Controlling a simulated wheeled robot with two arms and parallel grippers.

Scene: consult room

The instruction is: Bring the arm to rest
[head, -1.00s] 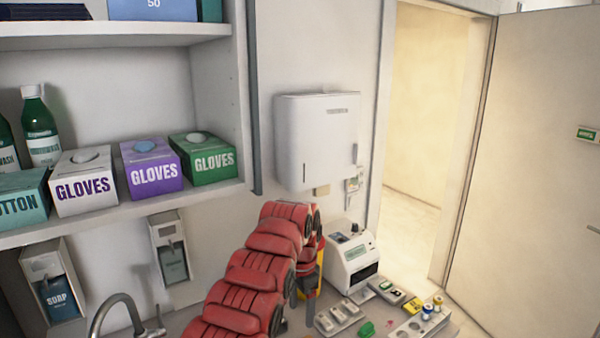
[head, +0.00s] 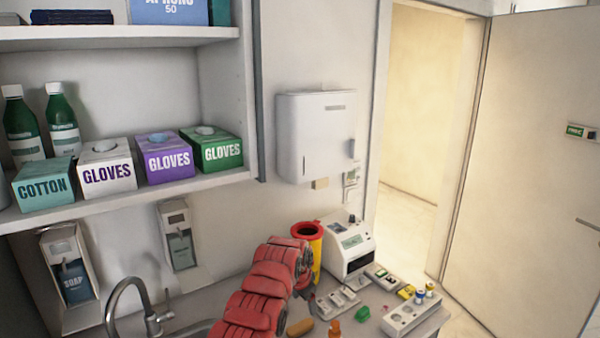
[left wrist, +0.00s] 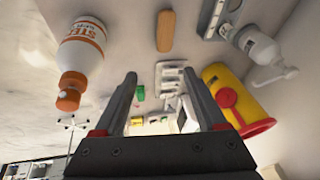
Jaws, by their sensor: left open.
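My left arm, with red segmented covers, reaches up from the bottom of the head view and bends over the counter (head: 385,328). My left gripper is largely hidden behind the arm there. In the left wrist view my left gripper (left wrist: 158,75) is open, with two dark parallel fingers and nothing between them. A tan oblong block (left wrist: 165,31) lies beyond the fingertips; it also shows in the head view (head: 300,328). A white bottle with an orange cap (left wrist: 83,45) is to the left of the fingers. My right gripper is in neither view.
A yellow container with a red rim (head: 314,240) and a white device (head: 350,246) stand close behind the arm. Small trays and a socket block (head: 412,314) lie to the right. A tap (head: 125,287) is left. A shelf (head: 120,198) with glove boxes hangs above.

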